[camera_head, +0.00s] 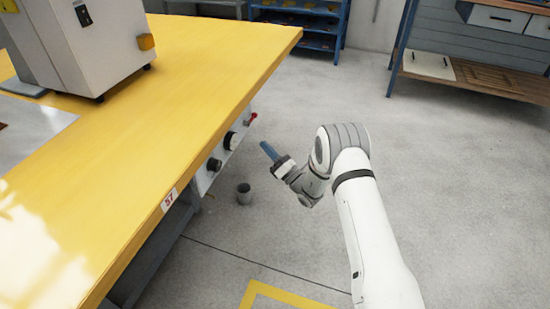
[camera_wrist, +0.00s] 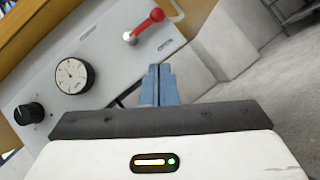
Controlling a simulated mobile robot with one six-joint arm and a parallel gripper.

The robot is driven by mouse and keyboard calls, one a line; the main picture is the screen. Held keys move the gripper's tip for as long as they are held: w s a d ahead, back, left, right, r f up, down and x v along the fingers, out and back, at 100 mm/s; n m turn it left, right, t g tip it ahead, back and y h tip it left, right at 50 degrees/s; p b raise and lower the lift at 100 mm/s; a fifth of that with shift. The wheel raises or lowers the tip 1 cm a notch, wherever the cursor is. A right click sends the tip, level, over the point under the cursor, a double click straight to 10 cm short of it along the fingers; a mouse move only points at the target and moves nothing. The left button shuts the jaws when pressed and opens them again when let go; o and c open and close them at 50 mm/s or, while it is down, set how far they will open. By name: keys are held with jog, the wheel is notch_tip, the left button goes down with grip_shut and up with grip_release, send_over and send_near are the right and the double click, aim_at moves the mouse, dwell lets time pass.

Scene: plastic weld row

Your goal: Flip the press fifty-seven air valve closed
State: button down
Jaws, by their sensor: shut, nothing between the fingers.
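The air valve has a red lever (camera_wrist: 148,24) on a silver pivot, on a grey control panel (camera_wrist: 104,84) in the wrist view. The lever slants up to the right from its pivot and ends in a red knob. In the head view the red lever (camera_head: 252,117) shows small at the far end of the panel, under the table edge. A "57" label (camera_head: 169,199) is on the table's edge. My gripper (camera_wrist: 158,70) is shut and empty, its blue fingers together. In the head view my gripper (camera_head: 265,148) is to the right of the panel, apart from the lever.
The yellow table (camera_head: 130,140) overhangs the panel.

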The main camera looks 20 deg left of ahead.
aim_at(251, 119)
jog(key=shift+w+a+r+b, duration=0.35)
jog(key=shift+w+a+r, duration=0.3)
jog(key=shift+r, duration=0.2)
jog(key=shift+w+a+r+b, duration=0.35)
jog(key=shift+w+a+r, duration=0.25)
jog(key=shift+r, duration=0.25)
jog(key=shift+w+a+r+b, duration=0.35)
jog(key=shift+w+a+r, duration=0.3)
jog(key=shift+r, duration=0.2)
